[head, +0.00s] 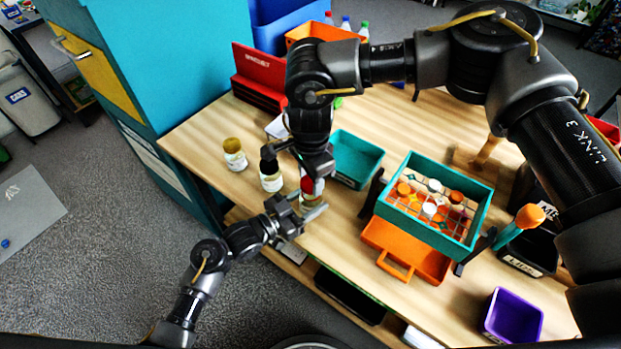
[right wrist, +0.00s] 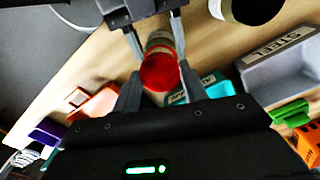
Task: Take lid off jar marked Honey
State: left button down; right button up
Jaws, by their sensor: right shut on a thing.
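A jar with a red lid (head: 308,185) stands near the table's front left edge, its label not readable. My right gripper (head: 313,172) reaches down from above and is shut on the red lid. In the right wrist view, the red lid (right wrist: 159,72) sits between my right fingers, with the glass body (right wrist: 160,42) behind it. My left gripper (head: 308,209) comes in low from the left, its fingers closed on either side of the jar's body. The lid appears to be on the jar. Two other jars stand to the left, one black-lidded (head: 271,177), one gold-lidded (head: 234,153).
A teal tray (head: 357,158) lies close right of the jar. A teal crate (head: 437,240) with a wire grid and an orange bin (head: 377,236) stand further right. A red box (head: 262,80) is behind, beside a teal cabinet (head: 170,60). A purple bin (head: 512,316) sits front right.

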aim_at(310, 182)
jog(key=shift+r, duration=2)
pick_arm(q)
jog(key=c, duration=0.5)
grip_release()
pick_arm(e)
notch_tip(310, 182, down, 3)
jog(key=b, duration=0.2)
jog(key=shift+b, duration=0.4)
pick_arm(q)
jog(key=shift+v, duration=6.05)
